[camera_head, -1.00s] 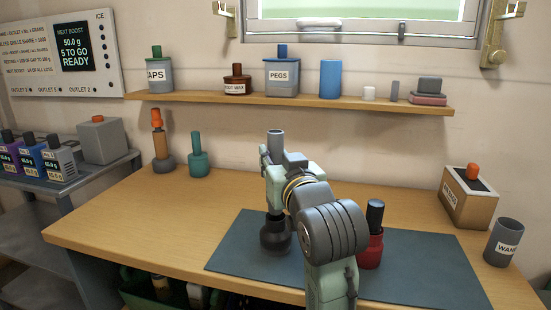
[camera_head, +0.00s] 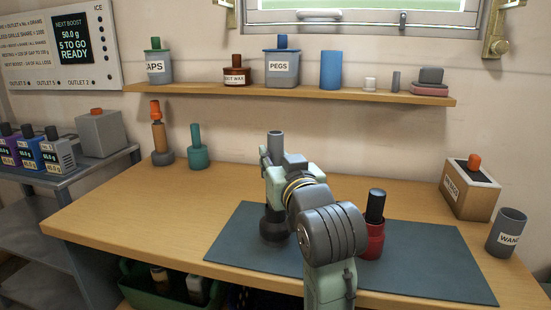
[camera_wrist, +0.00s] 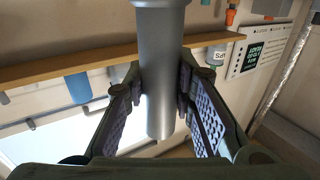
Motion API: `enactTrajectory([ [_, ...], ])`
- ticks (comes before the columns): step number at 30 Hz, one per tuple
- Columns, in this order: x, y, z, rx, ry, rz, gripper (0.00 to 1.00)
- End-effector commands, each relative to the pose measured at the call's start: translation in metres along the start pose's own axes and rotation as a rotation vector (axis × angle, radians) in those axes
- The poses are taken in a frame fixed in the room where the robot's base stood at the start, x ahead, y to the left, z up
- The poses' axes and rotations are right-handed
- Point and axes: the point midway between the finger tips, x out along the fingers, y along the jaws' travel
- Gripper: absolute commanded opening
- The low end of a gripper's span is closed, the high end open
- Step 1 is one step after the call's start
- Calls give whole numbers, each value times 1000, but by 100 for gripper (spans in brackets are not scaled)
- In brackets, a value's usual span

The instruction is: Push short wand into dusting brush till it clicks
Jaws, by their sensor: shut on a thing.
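The short wand (camera_head: 275,147) is a grey tube, upright, its top end showing above my gripper (camera_head: 275,172) in the head view. My gripper is shut on it; in the wrist view the fingers (camera_wrist: 161,92) press both sides of the wand (camera_wrist: 160,60). The dusting brush (camera_head: 273,225) is black and stands upright on the mat right under my gripper. My gripper hides the place where wand and brush meet, so I cannot tell how deep the wand sits. A wider grey collar shows at the wrist view's top edge.
A red pot with a black top (camera_head: 374,235) stands on the blue-grey mat (camera_head: 430,262), close right of my arm. A labelled box (camera_head: 468,190) and a grey wand cup (camera_head: 507,235) stand at the right. Teal (camera_head: 197,150) and orange bottles stand back left. The front-left table is clear.

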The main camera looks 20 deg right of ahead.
Motion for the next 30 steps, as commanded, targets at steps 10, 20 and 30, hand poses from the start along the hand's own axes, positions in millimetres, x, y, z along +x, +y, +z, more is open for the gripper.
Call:
enactTrajectory([
  [10,0,0,10,0,1,0,0],
  [20,0,0,14,0,1,0,28],
  [30,0,0,14,0,0,0,47],
])
